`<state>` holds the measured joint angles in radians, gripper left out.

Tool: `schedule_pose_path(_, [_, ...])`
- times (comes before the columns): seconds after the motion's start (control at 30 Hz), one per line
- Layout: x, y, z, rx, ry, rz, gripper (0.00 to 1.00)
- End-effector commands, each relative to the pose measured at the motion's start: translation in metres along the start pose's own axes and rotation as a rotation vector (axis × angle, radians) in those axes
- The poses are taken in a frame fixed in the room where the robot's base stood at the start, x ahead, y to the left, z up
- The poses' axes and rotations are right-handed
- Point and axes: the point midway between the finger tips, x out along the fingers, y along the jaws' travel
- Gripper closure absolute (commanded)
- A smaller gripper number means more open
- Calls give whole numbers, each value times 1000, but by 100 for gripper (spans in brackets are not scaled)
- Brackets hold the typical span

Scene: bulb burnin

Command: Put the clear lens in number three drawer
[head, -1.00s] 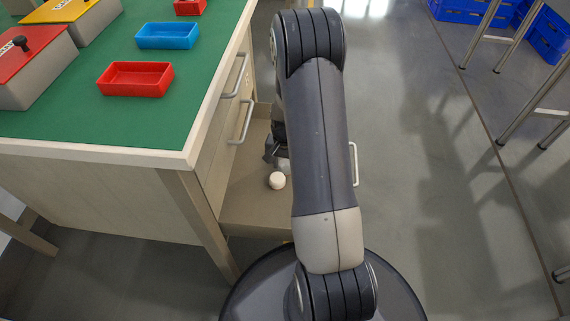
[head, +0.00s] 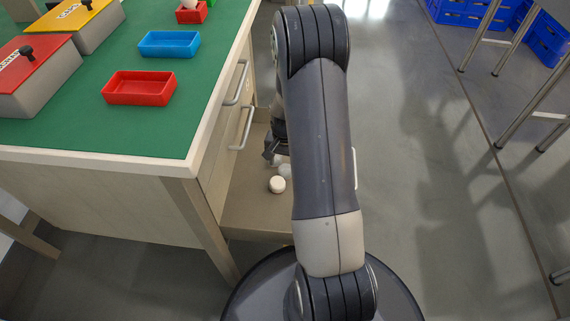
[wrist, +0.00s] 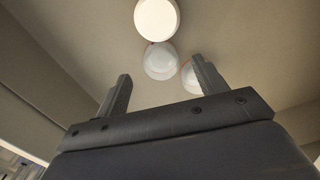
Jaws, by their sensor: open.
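The open lowest drawer (head: 247,207) of the bench holds several round lens-like pieces. An opaque white one (wrist: 158,18) lies at the top of the wrist view and also shows in the head view (head: 277,184). A translucent, clear-looking lens (wrist: 160,62) lies just below it in the wrist view, between the fingertips in the picture. Another translucent one (wrist: 187,79) is partly hidden by the right finger. In the head view a pale lens (head: 285,170) shows behind the white one. My gripper (wrist: 160,72) is open and empty, over the drawer. Drawer numbers are not readable.
Two shut drawers with handles (head: 237,82) are above the open one. On the green bench top (head: 75,135) stand a red tray (head: 139,88), a blue tray (head: 169,44) and lidded boxes (head: 86,24). Clear floor (head: 430,180) lies to the right.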

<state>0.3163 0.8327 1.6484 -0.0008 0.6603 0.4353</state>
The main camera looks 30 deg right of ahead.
Motion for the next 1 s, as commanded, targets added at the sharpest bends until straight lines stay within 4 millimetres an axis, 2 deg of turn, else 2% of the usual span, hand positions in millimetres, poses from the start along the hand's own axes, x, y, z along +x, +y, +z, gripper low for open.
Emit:
schedule_pose_path(0.03, [-19,0,0,0,2,-1,33])
schedule_pose_path(0.1, [-35,0,-1,0,3,-2,33])
schedule_pose_path(0.23, [-60,0,0,0,2,-1,33])
schedule_pose_path(0.4, [-80,0,0,0,1,0,33])
schedule_pose_path(0.57, [-86,0,0,0,0,0,33])
schedule_pose_path(1.0, [-86,0,0,0,0,0,33])
